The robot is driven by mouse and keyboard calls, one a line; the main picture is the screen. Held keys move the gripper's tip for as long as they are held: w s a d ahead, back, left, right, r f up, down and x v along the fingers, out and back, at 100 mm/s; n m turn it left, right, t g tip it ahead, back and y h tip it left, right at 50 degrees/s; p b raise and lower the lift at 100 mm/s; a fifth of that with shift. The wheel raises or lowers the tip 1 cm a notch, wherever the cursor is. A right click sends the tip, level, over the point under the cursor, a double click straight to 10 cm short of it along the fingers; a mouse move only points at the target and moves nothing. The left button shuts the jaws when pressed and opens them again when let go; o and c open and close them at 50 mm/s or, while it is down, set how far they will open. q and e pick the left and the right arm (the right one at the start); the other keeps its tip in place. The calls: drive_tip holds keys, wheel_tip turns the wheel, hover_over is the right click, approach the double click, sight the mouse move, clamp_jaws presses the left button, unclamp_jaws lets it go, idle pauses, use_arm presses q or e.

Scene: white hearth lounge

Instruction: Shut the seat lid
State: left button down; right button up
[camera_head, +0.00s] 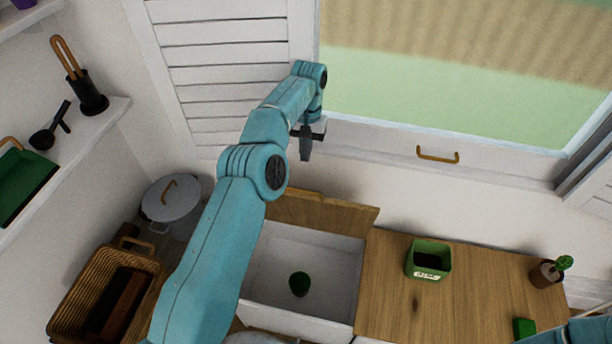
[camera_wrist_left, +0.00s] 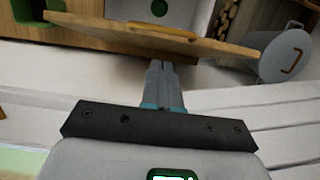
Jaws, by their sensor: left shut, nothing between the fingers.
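The seat lid (camera_head: 325,212) is a wooden panel standing raised at the back edge of an open white seat box (camera_head: 312,248). It also shows in the left wrist view (camera_wrist_left: 110,33), stretching across the picture just beyond the fingertips. My left gripper (camera_head: 306,152) is shut and empty, with its fingers pointing down above and behind the lid, on the window-wall side. The fingers show together in the left wrist view (camera_wrist_left: 160,72); I cannot tell whether they touch the lid. My left arm hides the left part of the lid and box. My right gripper is not in view.
A dark green item (camera_head: 299,284) lies inside the box. A green planter (camera_head: 429,260) and a cactus pot (camera_head: 547,273) stand on the wooden bench top to the right. A lidded pot (camera_head: 172,198) and wicker basket (camera_head: 92,290) stand left. A windowsill lies behind.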

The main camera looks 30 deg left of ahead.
use_arm(q)
drive_tip(key=f, duration=0.2)
drive_tip(key=s+f, duration=0.1)
drive_tip(key=f, duration=0.2)
drive_tip(key=s+f, duration=0.1)
drive_tip(key=f, duration=0.2)
drive_tip(key=shift+s+p, duration=0.2)
drive_tip(key=shift+p, duration=0.1)
drive_tip(key=shift+w+d+f, duration=0.15)
drive_tip(key=shift+w+f, duration=0.2)
drive_tip(key=shift+f, duration=0.1)
drive_tip(key=shift+s, duration=0.1)
